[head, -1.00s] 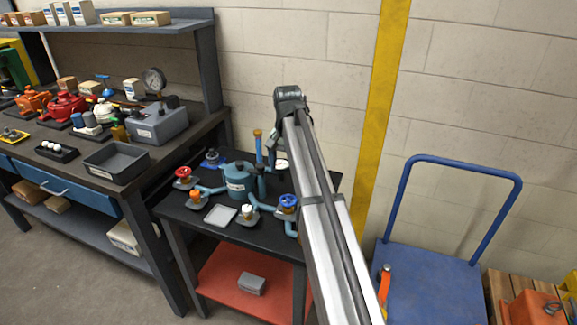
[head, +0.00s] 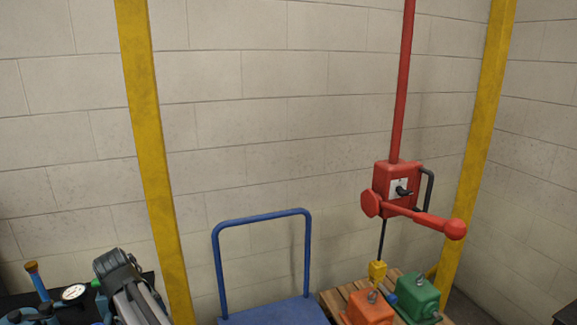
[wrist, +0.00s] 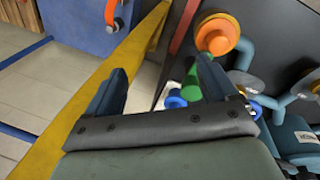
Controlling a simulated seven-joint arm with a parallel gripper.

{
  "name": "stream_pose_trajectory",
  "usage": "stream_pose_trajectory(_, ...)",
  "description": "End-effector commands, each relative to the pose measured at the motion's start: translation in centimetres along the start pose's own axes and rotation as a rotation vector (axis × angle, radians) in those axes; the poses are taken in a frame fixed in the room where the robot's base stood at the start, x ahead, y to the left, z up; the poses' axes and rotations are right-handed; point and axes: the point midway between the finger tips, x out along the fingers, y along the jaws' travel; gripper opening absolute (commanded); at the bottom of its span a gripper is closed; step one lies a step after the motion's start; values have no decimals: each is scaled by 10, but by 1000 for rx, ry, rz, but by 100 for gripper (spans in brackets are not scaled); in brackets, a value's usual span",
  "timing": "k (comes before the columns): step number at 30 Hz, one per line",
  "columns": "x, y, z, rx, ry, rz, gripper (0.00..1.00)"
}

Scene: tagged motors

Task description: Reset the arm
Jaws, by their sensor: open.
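In the wrist view my gripper (wrist: 160,76) is open, with its two dark fingers spread apart and nothing held between them. Beyond the fingers is an orange and yellow round knob (wrist: 217,36). Below that knob are a green part and a blue ring (wrist: 175,101), partly hidden by my gripper. In the head view my arm (head: 130,285) rises at the lower left; the gripper's fingers cannot be made out there.
Blue pipework (wrist: 270,100) on the dark table lies close on the right in the wrist view. The head view shows a blue cart (head: 262,314), a pallet with an orange motor (head: 367,309) and a green motor (head: 412,294), and a red hoist (head: 396,190). Yellow posts (head: 150,150) stand at the wall.

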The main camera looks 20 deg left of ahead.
Motion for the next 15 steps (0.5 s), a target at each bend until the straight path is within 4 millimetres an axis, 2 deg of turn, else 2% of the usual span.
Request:
stream_pose_trajectory(1,15,11,15,-16,-7,10,86)
stream_pose_trajectory(8,84,64,52,43,-63,1,86)
stream_pose_trajectory(11,121,91,76,90,-97,-11,86)
stream_pose_trajectory(15,179,130,123,170,-150,-31,86)
